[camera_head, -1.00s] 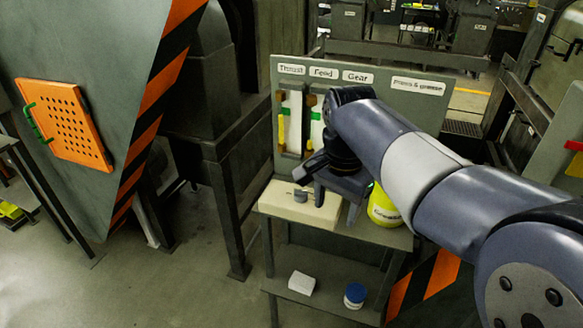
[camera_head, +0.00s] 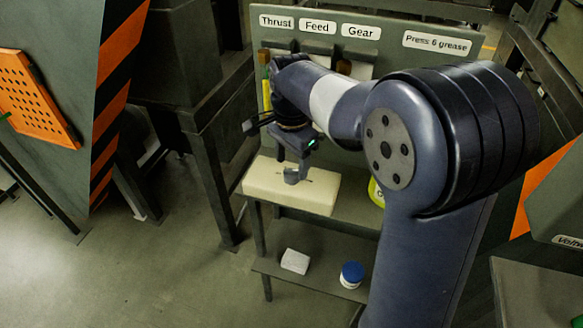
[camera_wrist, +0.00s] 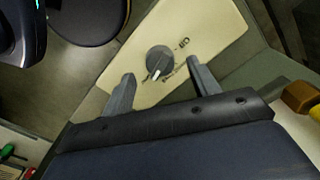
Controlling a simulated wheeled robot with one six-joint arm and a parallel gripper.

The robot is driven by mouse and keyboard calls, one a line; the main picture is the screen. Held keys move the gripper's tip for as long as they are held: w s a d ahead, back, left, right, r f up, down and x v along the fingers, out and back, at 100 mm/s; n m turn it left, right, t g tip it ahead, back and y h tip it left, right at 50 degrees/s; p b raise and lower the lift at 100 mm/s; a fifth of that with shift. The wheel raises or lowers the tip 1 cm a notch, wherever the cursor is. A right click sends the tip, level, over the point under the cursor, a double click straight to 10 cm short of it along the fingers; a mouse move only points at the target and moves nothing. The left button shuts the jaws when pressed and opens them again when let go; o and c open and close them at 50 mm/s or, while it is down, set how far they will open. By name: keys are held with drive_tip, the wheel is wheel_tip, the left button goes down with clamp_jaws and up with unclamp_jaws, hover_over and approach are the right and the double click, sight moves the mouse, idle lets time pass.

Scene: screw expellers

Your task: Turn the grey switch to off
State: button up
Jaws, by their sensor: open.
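The grey switch (camera_wrist: 159,62) is a round knob with a pointer ridge on a cream box (camera_wrist: 215,35). In the wrist view one label by the knob is at its upper right, and another is partly hidden near the right finger. My gripper (camera_wrist: 163,80) is open, its two fingers apart on either side below the knob and not visibly touching it. In the head view the cream box (camera_head: 262,184) sits on the bench's upper shelf. The knob (camera_head: 291,176) shows there below my gripper (camera_head: 278,150), partly covered by a finger.
A yellow container (camera_head: 376,192) is right of the box. A white block (camera_head: 295,261) and a blue-lidded jar (camera_head: 351,274) are on the lower shelf.

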sight(292, 175)
drive_tip(key=shift+f, duration=1.45)
drive_tip(key=shift+c, duration=0.3)
drive_tip(key=c, duration=0.9)
